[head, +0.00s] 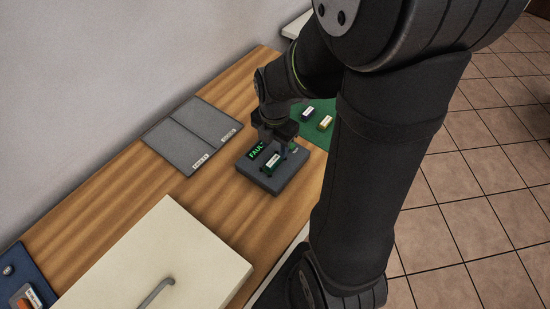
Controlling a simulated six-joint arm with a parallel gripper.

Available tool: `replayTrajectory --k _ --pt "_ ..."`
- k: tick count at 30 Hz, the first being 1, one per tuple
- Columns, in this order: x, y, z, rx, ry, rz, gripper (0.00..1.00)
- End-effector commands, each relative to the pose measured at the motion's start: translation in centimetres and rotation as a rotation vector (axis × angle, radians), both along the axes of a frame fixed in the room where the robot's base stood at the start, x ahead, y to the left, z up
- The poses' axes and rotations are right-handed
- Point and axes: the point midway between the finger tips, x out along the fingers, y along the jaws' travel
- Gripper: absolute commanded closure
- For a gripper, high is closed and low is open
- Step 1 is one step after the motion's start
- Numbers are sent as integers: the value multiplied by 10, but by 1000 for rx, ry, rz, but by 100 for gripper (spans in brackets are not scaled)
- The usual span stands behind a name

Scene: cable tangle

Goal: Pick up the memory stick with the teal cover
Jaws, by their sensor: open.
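My gripper (276,144) is open and points down over a dark grey device (291,178) on the wooden bench. A small stick with a white label and a dark green or teal body (272,163) sits on the device, just in front of my fingers. I cannot tell whether the fingers touch it or stand around it. Its exact colour is hard to judge at this size. A green lit display (256,151) on the device reads something like "FAUL", partly hidden by my gripper.
A grey two-part tray (187,132) with labels lies to the left. A large cream box (150,250) with a handle stands in front. A blue tray (15,268) is at lower left.

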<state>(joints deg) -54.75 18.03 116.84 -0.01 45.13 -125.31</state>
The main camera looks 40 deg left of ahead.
Motion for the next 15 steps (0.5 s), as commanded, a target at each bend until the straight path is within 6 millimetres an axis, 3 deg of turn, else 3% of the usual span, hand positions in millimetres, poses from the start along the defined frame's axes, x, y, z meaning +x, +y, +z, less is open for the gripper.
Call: replayTrajectory --k 9,15 --pt "1 -3 -39 -3 2 -1 55" --pt "1 -2 -50 -1 1 0 55"
